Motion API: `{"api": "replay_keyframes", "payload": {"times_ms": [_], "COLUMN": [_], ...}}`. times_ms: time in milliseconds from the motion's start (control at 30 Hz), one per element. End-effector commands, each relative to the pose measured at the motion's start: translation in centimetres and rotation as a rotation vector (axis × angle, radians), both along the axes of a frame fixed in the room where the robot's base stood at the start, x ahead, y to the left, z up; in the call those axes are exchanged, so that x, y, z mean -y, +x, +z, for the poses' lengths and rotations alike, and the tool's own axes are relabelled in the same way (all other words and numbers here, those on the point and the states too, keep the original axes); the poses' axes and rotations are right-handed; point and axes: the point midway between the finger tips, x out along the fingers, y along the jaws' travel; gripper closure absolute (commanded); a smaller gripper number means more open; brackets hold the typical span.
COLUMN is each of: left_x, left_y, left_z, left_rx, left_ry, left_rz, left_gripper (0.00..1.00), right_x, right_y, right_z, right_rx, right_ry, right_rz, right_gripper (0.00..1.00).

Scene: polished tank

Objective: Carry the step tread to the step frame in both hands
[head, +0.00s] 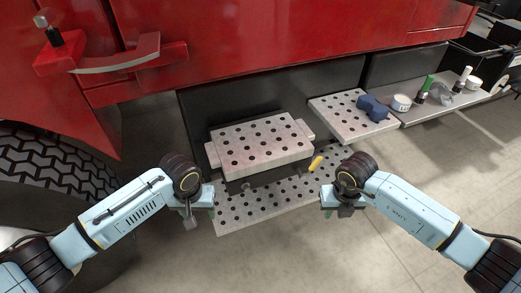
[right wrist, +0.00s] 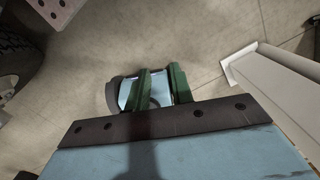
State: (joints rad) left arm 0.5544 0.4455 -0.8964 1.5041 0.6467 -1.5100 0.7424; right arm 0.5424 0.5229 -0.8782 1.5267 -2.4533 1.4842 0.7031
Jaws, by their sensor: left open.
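A pale perforated step tread (head: 262,145), with a tab at each end, rests on a dark support below the red truck body. A wider perforated plate (head: 250,208) lies lower, under and in front of it; I cannot tell clearly which part is the step frame. My left gripper (head: 190,217) is open and empty, in front of the tread's left end and apart from it. My right gripper (head: 342,212) is to the right of the lower plate, apart from the tread. In the right wrist view its two green fingers (right wrist: 160,88) stand apart with nothing held between them.
A side perforated plate (head: 345,120) holds a blue object (head: 372,107). A grey shelf (head: 440,108) carries a tape roll (head: 401,103) and several small items. A yellow object (head: 316,163) is right of the tread. A tire (head: 50,160) stands at left. Open floor (head: 430,170) lies right.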

Motion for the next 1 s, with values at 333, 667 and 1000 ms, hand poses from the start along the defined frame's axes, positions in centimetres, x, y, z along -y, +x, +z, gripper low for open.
{"api": "replay_keyframes", "payload": {"times_ms": [333,667,1000], "left_x": [0.0,0.0,0.0], "left_y": [0.0,0.0,0.0], "left_z": [0.0,0.0,0.0], "left_rx": [0.000,0.000,0.000], "left_ry": [0.000,0.000,0.000], "left_rz": [0.000,0.000,0.000], "left_gripper": [0.42,0.42,0.42], "right_x": [0.0,0.0,0.0], "right_y": [0.0,0.1,0.0], "right_z": [0.0,1.2,8.3], "right_rx": [0.000,0.003,0.007], "right_ry": [0.000,0.001,0.000], "right_rz": [0.000,0.001,0.003], "right_gripper": [0.43,0.43,0.43]}}
